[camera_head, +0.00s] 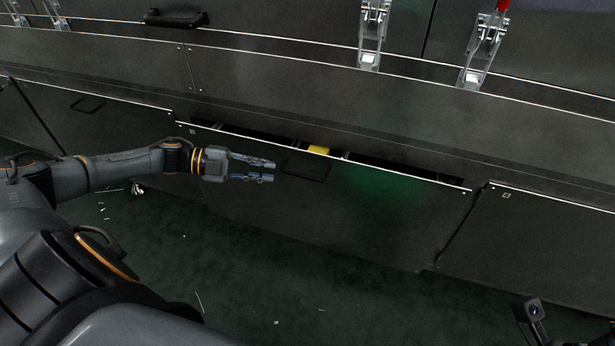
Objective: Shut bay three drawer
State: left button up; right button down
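The bay three drawer (400,215) is a wide dark metal front in the middle of the lower row. Its top edge stands out from the machine, with a dark gap behind it, so it is partly open. A recessed dark handle (305,166) sits near the top middle of the front. A yellow item (318,150) shows in the gap behind the edge. My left gripper (268,171) points right, in front of the drawer front and just left of the handle. Its two fingers are apart with nothing between them. Whether it touches the front is unclear. My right gripper does not show.
The bay four front (540,225) lies to the right, and another panel (90,125) with a dark handle lies to the left. Metal toggle clamps (370,40) hang above. The dark green floor (300,300) is open apart from small pale scraps.

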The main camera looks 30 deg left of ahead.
aim_at(304, 176)
pick_arm(q)
jog(key=b+x, duration=0.2)
jog(key=x, duration=0.8)
jog(key=shift+d, duration=0.1)
grip_shut()
